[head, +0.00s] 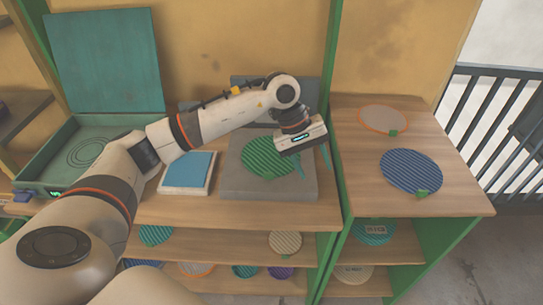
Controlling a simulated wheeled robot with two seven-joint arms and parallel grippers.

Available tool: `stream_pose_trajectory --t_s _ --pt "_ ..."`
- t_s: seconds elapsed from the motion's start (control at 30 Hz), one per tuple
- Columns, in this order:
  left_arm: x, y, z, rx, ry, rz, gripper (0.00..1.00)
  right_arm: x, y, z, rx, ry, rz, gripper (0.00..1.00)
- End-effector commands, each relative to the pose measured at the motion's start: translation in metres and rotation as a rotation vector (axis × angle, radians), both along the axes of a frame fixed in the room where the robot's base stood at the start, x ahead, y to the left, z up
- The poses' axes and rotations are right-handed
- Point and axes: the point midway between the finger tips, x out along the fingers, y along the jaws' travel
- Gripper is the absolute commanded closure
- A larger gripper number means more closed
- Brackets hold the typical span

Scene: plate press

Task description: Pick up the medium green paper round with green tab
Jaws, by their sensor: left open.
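A green striped paper round (262,157) lies on a grey slab (240,187) on the middle table. A small green tab seems to show at its lower edge, but it is too small to be sure. My left gripper (314,168) is over the right part of the slab, with its fingers apart and pointing down. One finger is close to the right edge of the green round; I cannot tell whether it touches. Nothing shows between the fingers. The gripper body hides a little of the slab behind it. My right gripper is not in view.
An open teal press (100,65) stands at the left. A blue pad (188,169) lies beside the slab. On the right table are an orange-rimmed round (383,118) and a blue striped round (410,168), both with green tabs. Several rounds lie on lower shelves. A green post (333,60) rises behind.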

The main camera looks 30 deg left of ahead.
Motion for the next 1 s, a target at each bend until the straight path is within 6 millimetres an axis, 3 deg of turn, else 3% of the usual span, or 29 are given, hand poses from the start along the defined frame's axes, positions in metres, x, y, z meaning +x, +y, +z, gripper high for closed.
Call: stream_pose_trajectory --t_s 0.03,0.1,0.2,0.3,0.7,1.0 --pt "0.005 0.032 0.007 0.125 -0.011 -0.027 0.49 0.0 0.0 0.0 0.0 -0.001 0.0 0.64" --pt "0.006 0.069 0.014 0.264 -0.005 -0.063 0.49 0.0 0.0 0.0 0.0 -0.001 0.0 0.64" --pt "0.004 0.104 0.024 0.393 0.017 -0.091 0.49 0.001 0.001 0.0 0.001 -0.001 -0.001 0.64" --pt "0.002 0.12 0.028 0.452 0.035 -0.105 0.49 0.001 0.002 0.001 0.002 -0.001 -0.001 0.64" --pt "0.001 0.122 -0.029 0.462 0.043 -0.108 0.49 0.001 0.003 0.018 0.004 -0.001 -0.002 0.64" --pt "-0.001 0.122 -0.056 0.459 0.045 -0.11 0.49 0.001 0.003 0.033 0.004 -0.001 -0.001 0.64"
